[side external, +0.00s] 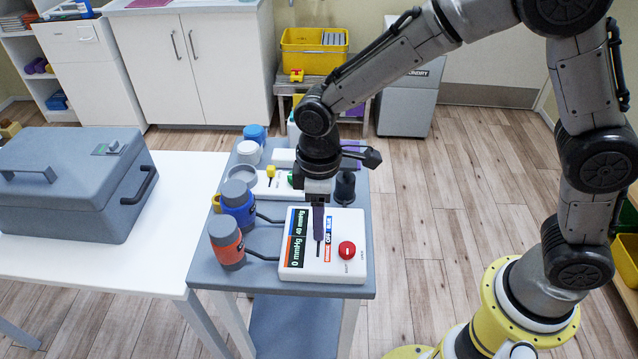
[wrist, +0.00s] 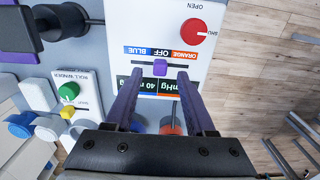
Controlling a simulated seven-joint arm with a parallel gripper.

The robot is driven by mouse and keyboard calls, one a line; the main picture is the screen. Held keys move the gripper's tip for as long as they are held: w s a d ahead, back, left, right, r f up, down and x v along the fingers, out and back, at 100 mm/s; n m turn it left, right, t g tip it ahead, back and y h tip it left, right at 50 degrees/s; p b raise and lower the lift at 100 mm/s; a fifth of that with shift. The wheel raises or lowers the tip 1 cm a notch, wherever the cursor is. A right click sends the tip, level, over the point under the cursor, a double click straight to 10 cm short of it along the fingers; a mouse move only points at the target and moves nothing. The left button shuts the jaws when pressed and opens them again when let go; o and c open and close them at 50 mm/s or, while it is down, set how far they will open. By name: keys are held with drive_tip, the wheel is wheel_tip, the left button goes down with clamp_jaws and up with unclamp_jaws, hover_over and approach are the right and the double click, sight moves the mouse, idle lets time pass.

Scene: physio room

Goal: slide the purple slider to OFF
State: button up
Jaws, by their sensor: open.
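The purple slider (wrist: 160,67) sits on a dark slot in a white control box (side external: 330,270). In the wrist view its knob lines up with the dark OFF label (wrist: 160,52), between the ORANGE (wrist: 184,54) and BLUE (wrist: 134,50) labels. My gripper (wrist: 160,78) is open, with its purple fingers apart on either side of the knob and a visible gap to each. In the side view my gripper (side external: 318,236) reaches down over the box's label strip, and the knob cannot be made out behind the fingers.
A red dial (side external: 347,250) stands on the box beside the slot. Orange (side external: 226,246) and blue (side external: 238,208) capped containers stand left of it. Another white box with a yellow knob (side external: 271,171) is behind. A grey case (side external: 75,190) lies on the white table.

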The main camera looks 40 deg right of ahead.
wheel_tip(320, 180, up, 12)
drive_tip(key=shift+f, duration=0.25)
drive_tip(key=s+d+r+m+t, duration=0.2)
drive_tip(key=s+d+r, duration=0.25)
drive_tip(key=d, duration=0.25)
drive_tip(key=s+d+r+m+t, duration=0.2)
drive_tip(key=s+d+r, duration=0.1)
drive_tip(key=d+r, duration=0.3)
drive_tip(key=s+d+f+m, duration=0.2)
drive_tip(key=s+f, duration=0.1)
drive_tip(key=s, duration=0.2)
drive_tip(key=s+d+f+m+t, duration=0.1)
drive_tip(key=s+d+f+m, duration=0.2)
drive_tip(key=s, duration=0.3)
drive_tip(key=shift+d+f+t, duration=0.3)
drive_tip(key=shift+d+f, duration=0.05)
drive_tip(key=shift+f, duration=0.05)
idle(1.5)
